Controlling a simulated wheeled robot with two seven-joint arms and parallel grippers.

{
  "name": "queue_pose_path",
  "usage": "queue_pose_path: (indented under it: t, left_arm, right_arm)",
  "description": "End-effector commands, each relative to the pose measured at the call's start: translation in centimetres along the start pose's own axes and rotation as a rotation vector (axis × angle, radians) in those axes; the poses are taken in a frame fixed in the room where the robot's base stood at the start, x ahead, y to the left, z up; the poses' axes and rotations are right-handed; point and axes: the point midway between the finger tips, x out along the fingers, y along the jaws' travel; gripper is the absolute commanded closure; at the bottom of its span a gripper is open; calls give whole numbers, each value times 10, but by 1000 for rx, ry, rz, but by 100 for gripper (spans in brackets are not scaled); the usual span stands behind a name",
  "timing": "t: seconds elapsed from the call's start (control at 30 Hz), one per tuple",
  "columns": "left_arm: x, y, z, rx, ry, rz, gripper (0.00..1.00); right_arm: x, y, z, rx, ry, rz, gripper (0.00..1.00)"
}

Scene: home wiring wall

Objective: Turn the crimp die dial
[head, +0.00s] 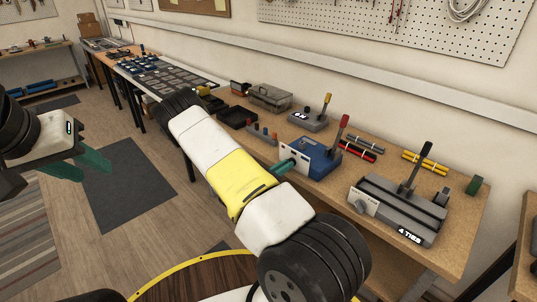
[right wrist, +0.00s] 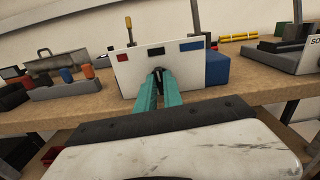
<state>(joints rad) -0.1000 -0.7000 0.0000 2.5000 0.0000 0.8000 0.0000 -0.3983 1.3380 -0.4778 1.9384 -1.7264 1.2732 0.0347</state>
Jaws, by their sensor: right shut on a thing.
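The crimp tool is a blue block (head: 318,160) with a red-tipped lever on the bench. Its white front plate (right wrist: 135,72) carries red, black and blue marks along the top in the right wrist view. The small dark dial (right wrist: 158,72) is on that plate, mostly hidden between my fingertips; its pointing direction cannot be made out. My right gripper (right wrist: 159,82) has teal fingers shut on the dial, and it also shows in the head view (head: 284,165) at the plate. My left gripper (head: 88,165) is open and empty over the floor, away from the bench.
A grey tool (head: 400,210) with a black lever and its own front knob stands to the right. A smaller grey tool (head: 307,121) with a yellow-tipped lever stands behind. A rack with coloured pegs (head: 262,134), a grey toolbox (head: 269,97) and red and yellow bundles lie nearby.

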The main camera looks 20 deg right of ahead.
Motion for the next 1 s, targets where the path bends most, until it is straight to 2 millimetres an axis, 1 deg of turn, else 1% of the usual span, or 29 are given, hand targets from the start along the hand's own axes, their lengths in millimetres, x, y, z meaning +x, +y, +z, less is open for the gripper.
queue_pose_path:
  t: [0.27, 0.7, 0.73, 0.77, 0.8, 0.83, 1.0]
  left_arm:
    - [0, 0, 0, 0, 0, 0, 64]
    - [0, 0, 0, 0, 0, 0, 64]
    - [0, 0, 0, 0, 0, 0, 64]
    - [0, 0, 0, 0, 0, 0, 64]
    - [0, 0, 0, 0, 0, 0, 64]
    - [0, 0, 0, 0, 0, 0, 64]
    - [0, 0, 0, 0, 0, 0, 64]
  right_arm:
    - [-1, 0, -1, 63, 3, 1, 100]
    - [-1, 0, -2, 69, 3, 1, 100]
    - [-1, 0, -2, 69, 3, 1, 83]
    - [-1, 0, -2, 69, 3, 1, 77]
    - [-1, 0, -1, 69, 3, 1, 70]
    - [-1, 0, -1, 69, 3, 1, 67]
    - [0, 0, -1, 69, 2, 0, 67]
